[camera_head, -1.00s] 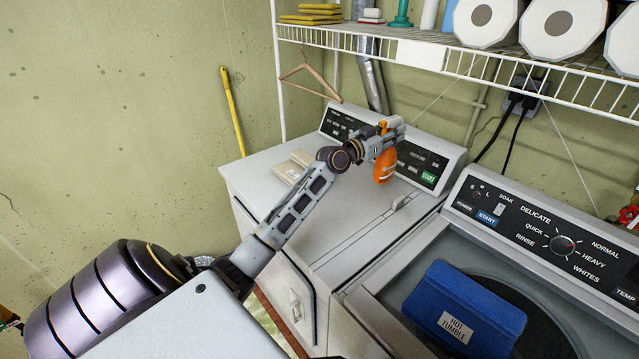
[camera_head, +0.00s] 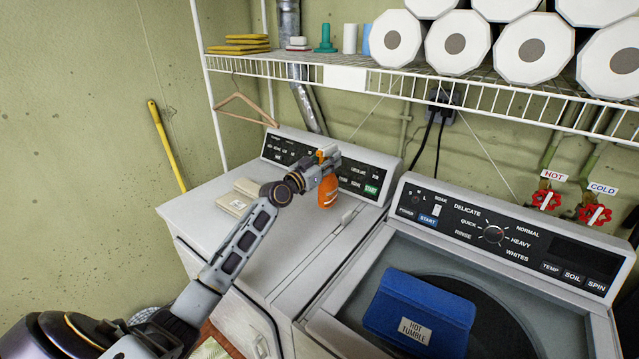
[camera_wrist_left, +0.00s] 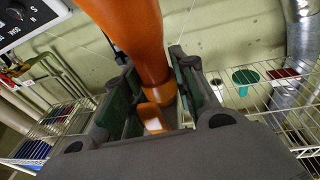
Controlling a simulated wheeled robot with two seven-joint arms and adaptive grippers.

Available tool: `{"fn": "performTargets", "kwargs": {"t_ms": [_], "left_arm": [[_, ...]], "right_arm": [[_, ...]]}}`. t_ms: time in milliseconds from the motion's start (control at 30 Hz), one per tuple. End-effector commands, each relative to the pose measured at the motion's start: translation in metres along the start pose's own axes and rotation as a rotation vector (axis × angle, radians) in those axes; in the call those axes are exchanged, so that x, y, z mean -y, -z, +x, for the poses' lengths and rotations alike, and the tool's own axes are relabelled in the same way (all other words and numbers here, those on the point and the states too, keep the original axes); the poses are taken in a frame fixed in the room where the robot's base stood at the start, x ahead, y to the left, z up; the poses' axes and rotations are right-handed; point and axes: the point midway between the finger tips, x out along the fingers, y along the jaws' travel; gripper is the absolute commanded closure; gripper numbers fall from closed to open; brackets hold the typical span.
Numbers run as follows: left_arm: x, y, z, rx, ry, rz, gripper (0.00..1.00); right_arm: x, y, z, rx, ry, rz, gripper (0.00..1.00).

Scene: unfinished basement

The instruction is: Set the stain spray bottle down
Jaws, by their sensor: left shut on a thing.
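The stain spray bottle (camera_head: 328,191) is orange and stands about upright at the back of the dryer top (camera_head: 290,215), in front of its control panel. My left gripper (camera_head: 328,166) is shut on the bottle near its neck. In the left wrist view the orange bottle (camera_wrist_left: 128,35) passes between the two fingers (camera_wrist_left: 150,95). I cannot tell whether the bottle's base touches the dryer top. My right gripper is not in view.
Two pale folded items (camera_head: 243,196) lie on the dryer top left of the bottle. A wire shelf (camera_head: 345,77) with paper rolls runs above. The dryer's front top is clear.

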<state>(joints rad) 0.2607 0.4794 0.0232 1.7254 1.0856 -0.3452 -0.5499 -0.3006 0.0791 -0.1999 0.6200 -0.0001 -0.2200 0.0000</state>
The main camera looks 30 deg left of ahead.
Motion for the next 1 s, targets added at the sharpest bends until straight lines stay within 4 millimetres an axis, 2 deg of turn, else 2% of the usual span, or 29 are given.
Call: {"fn": "performTargets", "kwargs": {"t_ms": [200,733,1000], "left_arm": [[0.000,-0.024,-0.003,-0.004,0.001,0.000,1.00],[0.000,-0.031,-0.004,-0.005,0.000,0.001,1.00],[0.000,-0.052,-0.006,-0.004,0.001,0.000,1.00]], "right_arm": [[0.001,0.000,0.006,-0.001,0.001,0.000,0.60],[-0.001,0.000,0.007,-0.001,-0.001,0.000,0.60],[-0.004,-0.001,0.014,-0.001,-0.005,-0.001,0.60]]}}
